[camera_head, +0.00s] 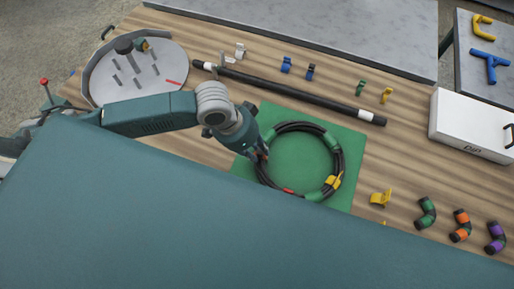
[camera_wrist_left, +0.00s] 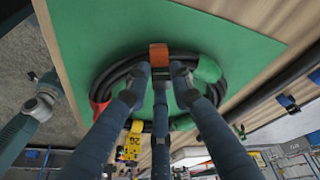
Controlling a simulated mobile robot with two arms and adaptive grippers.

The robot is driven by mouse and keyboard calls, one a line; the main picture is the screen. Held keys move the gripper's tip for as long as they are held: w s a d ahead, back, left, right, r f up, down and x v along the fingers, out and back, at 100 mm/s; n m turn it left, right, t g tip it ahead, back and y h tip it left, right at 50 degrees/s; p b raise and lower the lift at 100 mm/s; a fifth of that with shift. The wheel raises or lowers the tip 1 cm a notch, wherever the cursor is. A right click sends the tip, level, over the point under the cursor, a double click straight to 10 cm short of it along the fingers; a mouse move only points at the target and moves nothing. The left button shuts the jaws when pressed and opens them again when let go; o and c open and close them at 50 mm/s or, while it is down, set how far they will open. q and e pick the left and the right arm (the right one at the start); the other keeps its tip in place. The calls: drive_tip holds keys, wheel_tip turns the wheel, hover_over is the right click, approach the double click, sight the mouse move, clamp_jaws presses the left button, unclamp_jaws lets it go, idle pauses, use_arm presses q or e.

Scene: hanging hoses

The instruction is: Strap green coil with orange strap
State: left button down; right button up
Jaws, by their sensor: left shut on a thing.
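The coil (camera_head: 343,160) is a ring of black hose with green sections, lying on a green mat (camera_head: 352,195). A yellow strap (camera_head: 333,181) is on its lower right and a red strap (camera_head: 288,190) on its lower left. My left gripper (camera_head: 261,155) reaches down to the coil's left side. In the left wrist view its fingers (camera_wrist_left: 160,75) are closed on the orange strap (camera_wrist_left: 159,53), which sits at the coil's hose. Whether the strap is fully around the hose is hidden by the fingers. A green section (camera_wrist_left: 208,70) is beside it. My right gripper is not in view.
A black pole (camera_head: 290,92) lies behind the mat. Blue, green and yellow clips stand beyond it. A white box (camera_head: 470,125) is at right, a round pegged tray (camera_head: 135,75) at far left. Several coloured hose pieces (camera_head: 460,225) lie at front right.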

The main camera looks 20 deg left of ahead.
use_arm(q)
drive_tip(key=c, duration=1.4)
unclamp_jaws()
drive_tip(key=shift+c, duration=0.2)
drive_tip(key=shift+r, duration=0.1)
drive_tip(key=v, duration=1.1)
drive_tip(key=shift+a+r, duration=0.2)
drive_tip(key=shift+r, duration=0.15)
drive_tip(key=shift+s, duration=0.1)
